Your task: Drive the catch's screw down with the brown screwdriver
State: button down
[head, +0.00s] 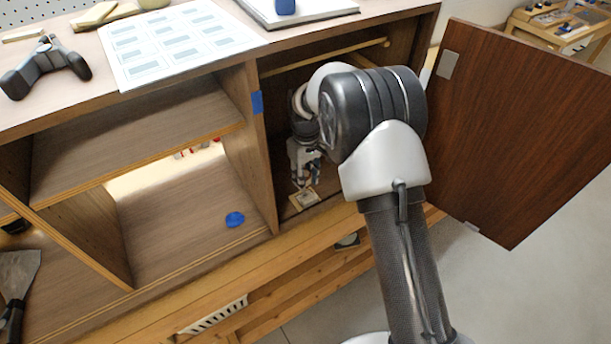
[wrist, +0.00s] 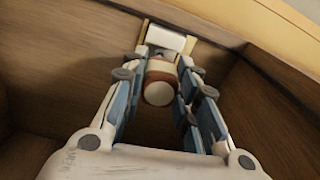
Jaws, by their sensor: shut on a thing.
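My gripper (head: 304,170) reaches down inside the right compartment of the cabinet. In the wrist view my gripper (wrist: 167,75) is shut on the brown screwdriver (wrist: 158,90), whose brown handle with a pale end cap shows between the blue-padded fingers. The screwdriver's shaft and tip are hidden below the handle. The catch (wrist: 170,40), a white block on a tan plate, lies just beyond the fingertips. In the head view the catch (head: 304,198) sits on the compartment floor near the front edge, under the gripper. The screw is hidden, so I cannot tell whether the tip touches it.
The brown cabinet door (head: 525,130) stands open at the right. Compartment walls surround my gripper closely.

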jog(key=shift+f, duration=0.45)
dwell(0.7)
jog(key=m, duration=0.4)
jog(key=shift+s+m, duration=0.1)
jog(key=shift+m, duration=0.3)
jog(key=m, duration=0.5)
jog(key=shift+a, duration=0.15)
jog(key=m, duration=0.5)
jog(key=shift+m, duration=0.3)
jog(key=m, duration=0.6)
jog(key=shift+a+f, duration=0.1)
jog(key=shift+a, duration=0.05)
